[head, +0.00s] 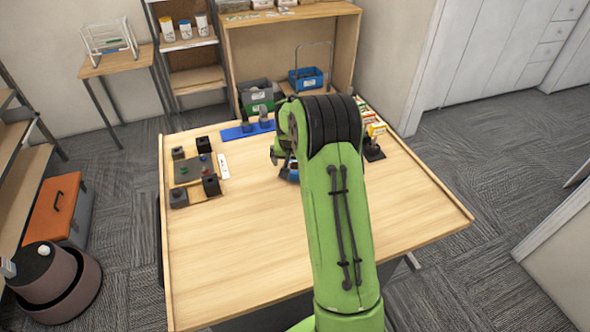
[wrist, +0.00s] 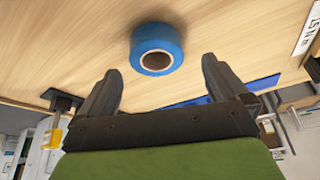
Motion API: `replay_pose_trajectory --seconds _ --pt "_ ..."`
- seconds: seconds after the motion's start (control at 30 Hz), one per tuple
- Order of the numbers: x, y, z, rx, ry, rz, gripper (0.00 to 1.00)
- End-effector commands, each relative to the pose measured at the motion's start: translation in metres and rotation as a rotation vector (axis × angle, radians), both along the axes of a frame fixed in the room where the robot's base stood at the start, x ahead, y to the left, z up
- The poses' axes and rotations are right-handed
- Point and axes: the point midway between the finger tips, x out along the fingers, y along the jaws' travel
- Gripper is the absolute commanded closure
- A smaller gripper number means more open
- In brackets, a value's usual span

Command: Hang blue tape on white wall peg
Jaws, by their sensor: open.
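The blue tape (wrist: 157,50) is a roll with a brown core, lying on the wooden table in the wrist view. In the head view only a small blue part of it (head: 291,176) shows beside my arm. My gripper (wrist: 163,70) is open and empty, its two dark fingers apart, with the tape just beyond the fingertips and between their lines. In the head view my green arm hides most of the gripper. I cannot make out a white wall peg in either view.
On the table (head: 235,275) stand a dark fixture with several black blocks (head: 186,170), a white strip (head: 223,166), a blue mat (head: 236,133) and small boxes (head: 376,129) at the right. A shelf (head: 290,50) with bins stands behind. The table's front left is clear.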

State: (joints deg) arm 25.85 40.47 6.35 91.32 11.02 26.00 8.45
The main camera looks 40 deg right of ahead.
Motion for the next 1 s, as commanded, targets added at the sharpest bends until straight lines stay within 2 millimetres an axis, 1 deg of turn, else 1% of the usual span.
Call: replay_pose_trajectory --seconds 0.1,0.2,0.3,0.47,0.5,0.57,0.6,0.87,0.9,1.0 --pt "0.002 -0.007 -0.023 0.003 0.005 -0.001 0.0" --pt "0.007 -0.011 -0.039 0.001 0.003 -0.001 0.0" --pt "0.01 -0.013 -0.045 0.0 0.0 -0.001 0.0" --pt "0.01 -0.013 -0.045 -0.001 -0.001 0.0 0.0" --pt "0.01 -0.013 -0.045 0.0 0.0 0.0 0.03" --pt "0.01 -0.013 -0.044 0.0 0.0 0.0 0.12" --pt "0.01 -0.013 -0.045 0.0 0.0 0.0 0.18" --pt "0.009 -0.013 -0.044 0.001 0.001 0.0 0.58" --pt "0.009 -0.013 -0.044 0.0 0.0 0.0 0.6" --pt "0.009 -0.013 -0.044 0.0 0.0 0.0 0.6"
